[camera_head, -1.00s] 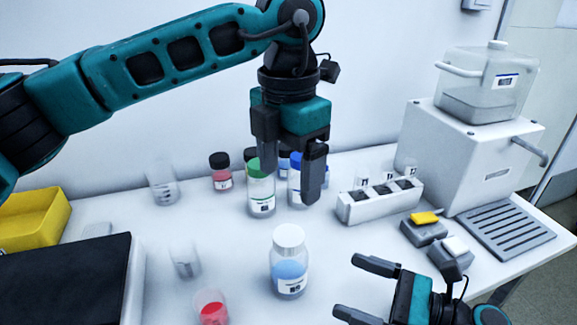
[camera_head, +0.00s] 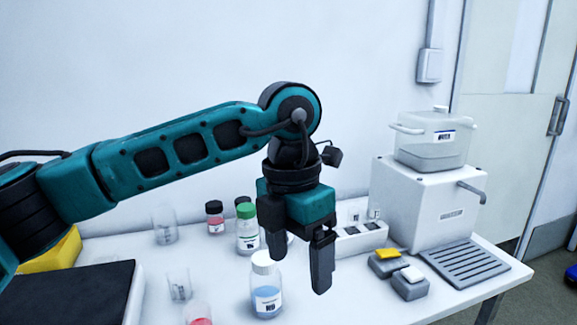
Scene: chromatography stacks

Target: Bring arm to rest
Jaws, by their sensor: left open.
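My left arm comes in from the left, and its teal and black left gripper (camera_head: 298,266) points down over the bench. Its two fingers are apart and nothing shows between them. A white-capped bottle of blue liquid (camera_head: 266,298) stands just in front of and left of the fingers in the picture. A green-capped bottle (camera_head: 247,232) stands upright behind and left of the gripper. The gripper hides part of the bench behind it. My right gripper is out of the picture.
A white machine (camera_head: 415,210) with a clear tank (camera_head: 433,140) stands at the right. Before it are a slotted grate (camera_head: 463,263), small grey blocks and a white rack (camera_head: 360,238). Glass beakers (camera_head: 165,228), a dark case (camera_head: 70,295) and a yellow bin (camera_head: 55,252) are at left.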

